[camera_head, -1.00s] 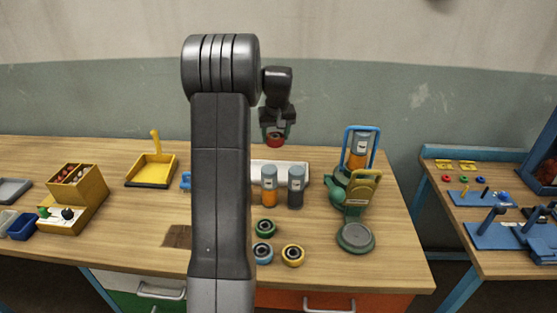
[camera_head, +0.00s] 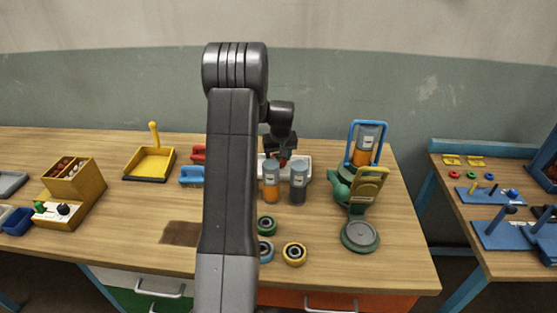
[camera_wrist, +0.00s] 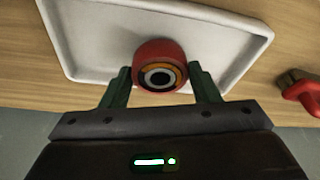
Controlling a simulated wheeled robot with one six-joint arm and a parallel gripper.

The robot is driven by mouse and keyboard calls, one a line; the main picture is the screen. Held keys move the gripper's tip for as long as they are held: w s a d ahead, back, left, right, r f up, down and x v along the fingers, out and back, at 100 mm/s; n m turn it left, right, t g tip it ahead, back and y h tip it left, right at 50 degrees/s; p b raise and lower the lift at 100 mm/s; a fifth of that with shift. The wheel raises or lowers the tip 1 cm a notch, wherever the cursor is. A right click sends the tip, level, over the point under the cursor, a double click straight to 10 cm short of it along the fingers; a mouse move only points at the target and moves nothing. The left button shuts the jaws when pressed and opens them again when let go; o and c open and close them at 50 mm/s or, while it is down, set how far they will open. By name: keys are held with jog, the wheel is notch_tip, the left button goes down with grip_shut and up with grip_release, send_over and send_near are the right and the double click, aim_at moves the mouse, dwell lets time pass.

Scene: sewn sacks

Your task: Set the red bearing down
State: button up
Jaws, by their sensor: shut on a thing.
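The red bearing (camera_wrist: 160,68) has a dark centre with an orange ring, and sits between the two green fingers of my gripper (camera_wrist: 160,88) in the wrist view. My gripper is shut on it. Behind the bearing in that view is the white tray (camera_wrist: 90,35). In the head view my gripper (camera_head: 282,156) is low over the tray (camera_head: 305,161), with only a bit of the red bearing (camera_head: 283,162) showing. The bottles in front hide part of the tray. I cannot tell whether the bearing touches it.
An orange bottle (camera_head: 271,182) and a dark bottle (camera_head: 298,184) stand just in front of the tray. Green (camera_head: 266,226) and yellow (camera_head: 294,254) bearings lie nearer. A green press-like device (camera_head: 360,200) is at right. Blue (camera_head: 191,175) and red (camera_head: 198,153) items lie left.

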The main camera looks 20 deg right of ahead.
jog(key=shift+f, duration=1.05)
jog(key=o, duration=1.3)
jog(key=shift+f, duration=0.15)
jog(key=b+v, duration=0.2)
jog(key=v, duration=1)
jog(key=shift+w, duration=0.1)
